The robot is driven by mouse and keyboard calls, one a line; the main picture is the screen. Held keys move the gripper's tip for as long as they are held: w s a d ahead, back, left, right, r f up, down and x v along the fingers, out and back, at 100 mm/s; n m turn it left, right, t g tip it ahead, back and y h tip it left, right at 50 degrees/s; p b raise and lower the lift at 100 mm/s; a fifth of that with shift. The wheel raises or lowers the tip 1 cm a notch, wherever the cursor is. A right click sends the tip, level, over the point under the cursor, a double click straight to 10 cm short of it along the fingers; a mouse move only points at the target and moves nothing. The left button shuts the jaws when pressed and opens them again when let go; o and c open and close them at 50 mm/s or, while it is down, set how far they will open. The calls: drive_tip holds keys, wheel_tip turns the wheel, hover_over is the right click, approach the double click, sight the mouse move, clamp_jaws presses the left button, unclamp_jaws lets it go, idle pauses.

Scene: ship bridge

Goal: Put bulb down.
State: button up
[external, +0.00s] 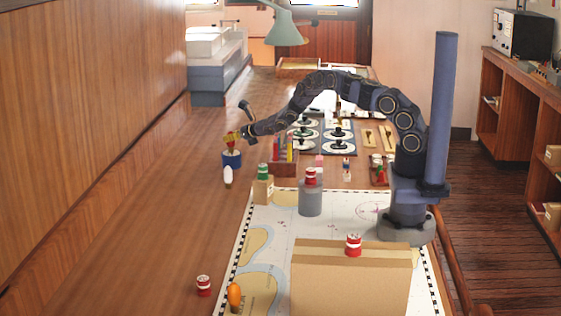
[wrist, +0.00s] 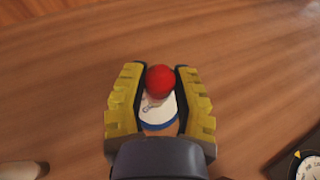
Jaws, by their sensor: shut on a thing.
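My gripper (external: 232,141), with yellow fingers, is at the left end of the reaching arm, over the wooden table. In the wrist view its fingers (wrist: 160,95) are shut on a round red bulb (wrist: 160,79). The red bulb (external: 231,148) also shows between the fingers in the external view. A blue cup-like thing (external: 231,160) is directly below it; I cannot tell whether they touch. In the wrist view a white, blue-edged surface (wrist: 157,109) lies under the bulb. A white bulb-shaped thing (external: 228,176) stands just in front, and an orange one (external: 234,296) is near the front.
Red-and-white spools stand on the table (external: 204,285), on a grey cylinder (external: 310,198) and on a cardboard box (external: 350,280). Another box (external: 263,190) bears a green spool. A pencil holder (external: 284,165) is right of my gripper. The table's left side is mostly clear.

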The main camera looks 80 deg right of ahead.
drive_tip(key=shift+f, duration=0.1)
drive_tip(key=o, duration=0.8)
drive_tip(key=shift+s+r, duration=0.1)
drive_tip(key=shift+r, duration=0.15)
drive_tip(key=shift+s+a+r, duration=0.15)
drive_tip(key=shift+s+r, duration=0.05)
drive_tip(key=shift+s, duration=0.1)
drive_tip(key=s+a+r, duration=0.1)
drive_tip(key=s+r, duration=0.2)
drive_tip(key=r, duration=0.5)
drive_tip(key=shift+s+a+r, duration=0.15)
drive_tip(key=shift+a, duration=0.25)
